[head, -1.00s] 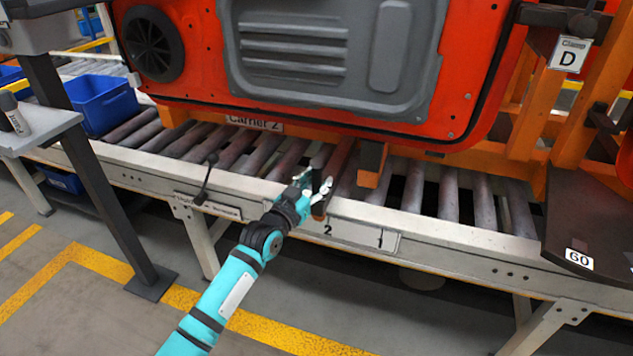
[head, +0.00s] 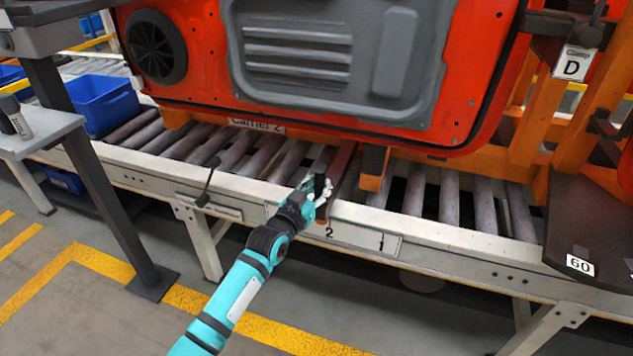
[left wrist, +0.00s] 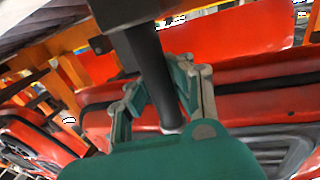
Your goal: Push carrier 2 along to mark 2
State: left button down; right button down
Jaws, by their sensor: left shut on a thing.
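Carrier 2 has an orange base on the rollers, and its label (head: 257,125) shows under the big red door panel (head: 190,85) with a grey inner part. A brown bar (head: 344,178) reaches from under the carrier toward the front rail, with a dark upright handle (head: 321,178) near its front end. My left gripper (head: 318,187) is shut on this handle; the left wrist view shows the dark handle (left wrist: 150,65) between its fingers. Mark 2 (head: 329,232) is on the rail plate, close below the bar's front end. My right gripper is not in view.
Mark 1 (head: 381,242) is right of mark 2. A small lever (head: 208,180) stands up at the rail on the left. A blue bin (head: 100,102) sits on the rollers at left. An orange stand with sign D (head: 572,67) and a dark plate marked 60 (head: 580,264) are at right.

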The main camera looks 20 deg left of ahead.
pick_arm(q)
jog(key=shift+s+d+f+h, duration=0.1)
jog(key=shift+d+f+h, duration=0.05)
jog(key=shift+d, duration=0.4)
jog(key=shift+s+d+f+h, duration=0.1)
jog(key=shift+d+f+h, duration=0.05)
jog(key=shift+d, duration=0.5)
jog(key=c, duration=1.7)
grip_release()
jog(key=shift+d, duration=0.1)
jog(key=o, duration=0.6)
jog(key=shift+s+r, duration=0.1)
jog(key=shift+r, duration=0.15)
jog(key=shift+a, duration=0.2)
jog(key=shift+a+r, duration=0.15)
jog(key=shift+a, duration=0.1)
jog(key=v, duration=1.1)
jog(key=shift+s+d, duration=0.2)
jog(key=shift+s, duration=0.25)
